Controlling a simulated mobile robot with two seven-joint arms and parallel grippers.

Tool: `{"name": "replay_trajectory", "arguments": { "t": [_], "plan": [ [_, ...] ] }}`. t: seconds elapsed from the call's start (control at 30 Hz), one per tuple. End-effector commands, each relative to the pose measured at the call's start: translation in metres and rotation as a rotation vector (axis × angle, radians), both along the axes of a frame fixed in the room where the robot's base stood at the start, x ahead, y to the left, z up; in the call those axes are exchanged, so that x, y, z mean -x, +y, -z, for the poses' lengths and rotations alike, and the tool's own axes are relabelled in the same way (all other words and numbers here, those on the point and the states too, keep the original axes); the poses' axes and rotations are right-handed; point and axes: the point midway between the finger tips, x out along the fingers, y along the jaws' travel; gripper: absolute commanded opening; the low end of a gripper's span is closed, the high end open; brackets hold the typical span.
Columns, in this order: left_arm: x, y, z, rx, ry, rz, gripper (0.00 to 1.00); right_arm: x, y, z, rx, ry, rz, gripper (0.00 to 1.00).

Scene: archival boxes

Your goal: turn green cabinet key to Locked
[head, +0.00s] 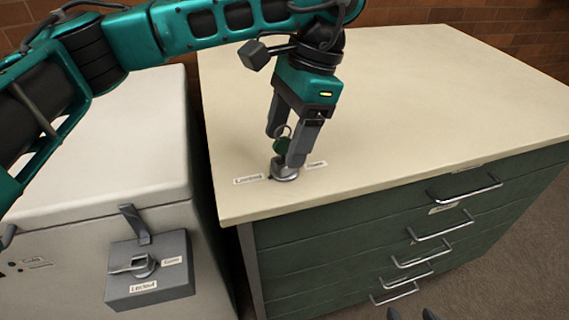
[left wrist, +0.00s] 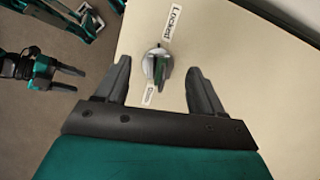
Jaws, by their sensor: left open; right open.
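The green key (head: 281,146) stands in a round metal lock (head: 285,172) on the cabinet top, near its front left corner. A Locked label (head: 248,180) lies left of the lock and an Open label (head: 316,165) right of it. My left gripper (head: 286,150) points down over the key, fingers open on either side of it. In the left wrist view the key (left wrist: 161,74) shows edge-on between the fingers, with a gap to each. I cannot tell which label the key points to. My right gripper (left wrist: 72,80) is open and away from the cabinet top.
The green cabinet (head: 350,240) has several drawers with metal handles; its cream top (head: 430,90) is otherwise clear. A white chest (head: 100,150) stands to the left, with a grey lock box (head: 150,285) bearing its own labels. Brick wall behind.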

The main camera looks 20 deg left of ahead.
Motion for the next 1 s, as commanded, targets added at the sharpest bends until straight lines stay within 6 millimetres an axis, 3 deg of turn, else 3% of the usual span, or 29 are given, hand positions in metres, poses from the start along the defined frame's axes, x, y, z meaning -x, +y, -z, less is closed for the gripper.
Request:
{"name": "replay_trajectory", "arguments": {
  "t": [0.47,1.0],
  "plan": [
    [0.000,0.000,0.000,0.000,0.000,0.000,0.68,0.000,0.000,0.000,0.002,-0.003,0.000,0.62],
    [-0.008,-0.008,-0.039,0.000,0.000,0.000,0.68,0.009,-0.014,-0.011,0.022,0.008,0.030,0.62]
  ]
}}
